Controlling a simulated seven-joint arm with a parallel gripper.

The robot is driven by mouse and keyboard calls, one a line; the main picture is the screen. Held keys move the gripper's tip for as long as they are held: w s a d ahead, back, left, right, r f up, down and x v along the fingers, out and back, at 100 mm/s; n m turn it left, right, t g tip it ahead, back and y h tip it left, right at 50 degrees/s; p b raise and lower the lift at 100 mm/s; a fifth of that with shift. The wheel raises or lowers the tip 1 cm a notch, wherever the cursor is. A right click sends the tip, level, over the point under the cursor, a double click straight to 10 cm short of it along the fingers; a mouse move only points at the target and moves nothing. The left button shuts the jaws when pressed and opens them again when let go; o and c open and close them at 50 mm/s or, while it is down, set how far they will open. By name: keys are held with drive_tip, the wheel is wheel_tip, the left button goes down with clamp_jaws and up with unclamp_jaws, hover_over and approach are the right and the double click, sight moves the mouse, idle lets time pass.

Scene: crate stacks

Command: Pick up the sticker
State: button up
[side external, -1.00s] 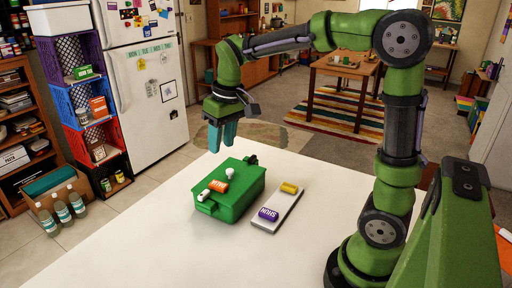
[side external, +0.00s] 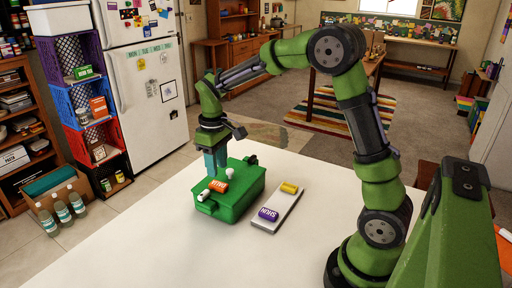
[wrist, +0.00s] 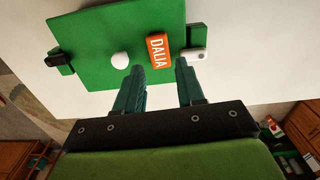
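A white rounded knob (side external: 231,173) and a white piece (side external: 203,195) are also on the box. I cannot tell which thing is the sticker. My gripper (side external: 213,173) points down just above the far left part of the box. In the wrist view its two teal fingers (wrist: 159,66) are apart, with nothing between them, and the orange block lies just beyond their tips.
A grey tray (side external: 278,208) right of the box bears a purple labelled block (side external: 268,214) and a yellow block (side external: 289,187). The white table (side external: 150,250) is clear in front. Crates (side external: 95,110) and bottles (side external: 62,214) stand on the floor at left.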

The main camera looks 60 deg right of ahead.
sight(218, 184)
drive_tip(key=shift+w+f, duration=0.1)
drive_tip(key=shift+f, duration=2.85)
drive_tip(key=c, duration=0.7)
